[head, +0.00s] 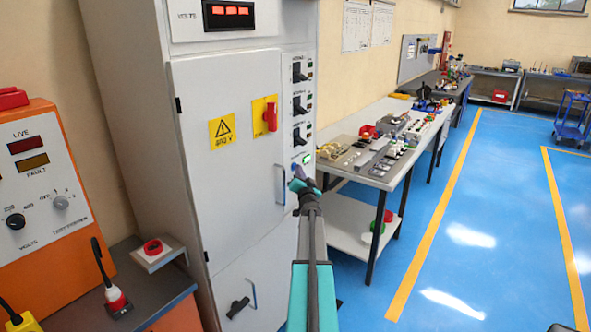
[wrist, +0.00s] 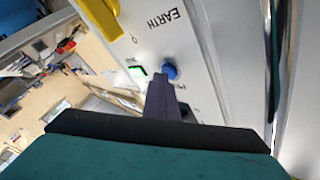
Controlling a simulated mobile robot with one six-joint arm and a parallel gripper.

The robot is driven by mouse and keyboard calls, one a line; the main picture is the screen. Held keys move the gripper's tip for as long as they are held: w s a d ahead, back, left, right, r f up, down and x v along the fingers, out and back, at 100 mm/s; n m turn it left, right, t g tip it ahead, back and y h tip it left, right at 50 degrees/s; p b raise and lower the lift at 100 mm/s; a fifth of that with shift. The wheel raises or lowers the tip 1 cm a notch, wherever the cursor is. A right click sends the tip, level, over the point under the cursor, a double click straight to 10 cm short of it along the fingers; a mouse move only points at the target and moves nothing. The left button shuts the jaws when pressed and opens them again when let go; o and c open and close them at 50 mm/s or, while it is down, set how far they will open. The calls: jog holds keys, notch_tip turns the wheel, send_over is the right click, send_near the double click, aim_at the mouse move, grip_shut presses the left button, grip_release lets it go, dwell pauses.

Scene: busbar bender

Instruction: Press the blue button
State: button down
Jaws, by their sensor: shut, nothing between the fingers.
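The blue button (wrist: 170,72) is a small round knob on the pale cabinet panel in the wrist view. It sits beside a lit green indicator (wrist: 137,71), which also shows in the head view (head: 307,158). My gripper (wrist: 160,80) is shut and empty, its dark fingertips right at the lower edge of the blue button in the picture. I cannot tell whether they touch it. In the head view my gripper (head: 299,172) reaches the lower right of the cabinet (head: 225,175), and my arm hides part of the panel there.
A red rotary handle (head: 270,116) and several black switches (head: 299,72) are on the cabinet. An orange tester (head: 40,200) stands left. A workbench (head: 390,183) with parts runs along the right. The blue floor (head: 480,220) further right is clear.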

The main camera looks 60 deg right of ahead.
jog(key=shift+s+p, duration=0.35)
jog(key=shift+p, duration=0.1)
dwell(0.5)
jog(key=s+p, duration=0.4)
jog(key=s, duration=0.2)
dwell(0.5)
jog(key=shift+s, duration=0.1)
dwell(0.8)
